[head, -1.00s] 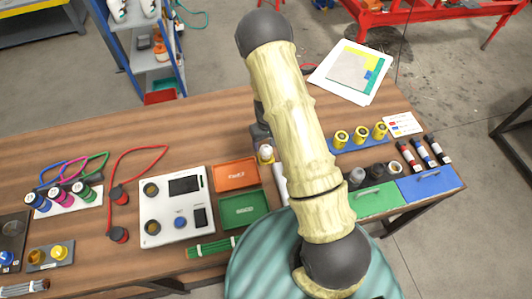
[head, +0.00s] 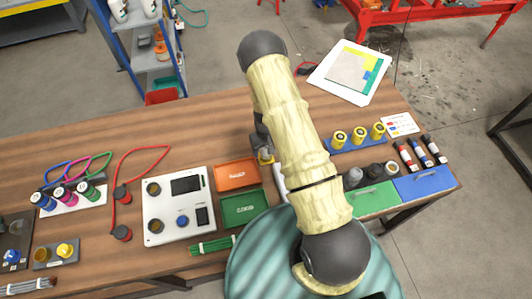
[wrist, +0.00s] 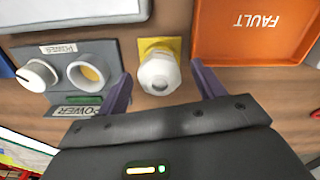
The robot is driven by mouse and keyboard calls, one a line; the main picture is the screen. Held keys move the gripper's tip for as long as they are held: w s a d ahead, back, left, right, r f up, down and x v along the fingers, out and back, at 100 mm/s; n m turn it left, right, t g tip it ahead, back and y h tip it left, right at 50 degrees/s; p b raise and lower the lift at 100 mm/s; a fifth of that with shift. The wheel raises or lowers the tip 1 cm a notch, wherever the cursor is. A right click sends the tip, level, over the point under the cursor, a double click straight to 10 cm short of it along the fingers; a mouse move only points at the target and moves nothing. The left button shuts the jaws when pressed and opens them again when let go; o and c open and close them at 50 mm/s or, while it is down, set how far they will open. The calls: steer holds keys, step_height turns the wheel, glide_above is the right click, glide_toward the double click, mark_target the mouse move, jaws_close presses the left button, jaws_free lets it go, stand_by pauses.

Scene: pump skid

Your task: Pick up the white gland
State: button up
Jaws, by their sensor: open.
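The white gland (wrist: 159,74) stands on a yellow square base in the wrist view. It looks like a hex-sided fitting with a round hole in its top. My gripper (wrist: 163,88) is open, with one purple finger to the left of the gland and the other to its right. A gap shows on both sides, and the jaws hold nothing.
An orange FAULT tray (wrist: 255,30) lies close to the right finger. A green tray (head: 242,207) and a control box (head: 178,207) stand further left on the wooden bench.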

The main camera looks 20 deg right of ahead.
mark_target(266, 148)
stand_by(0.4)
steer(key=c, duration=1.2)
steer(key=shift+r, duration=0.15)
step_height(266, 148, up, 10)
steer(key=b, duration=0.3)
steer(key=shift+f, duration=0.2)
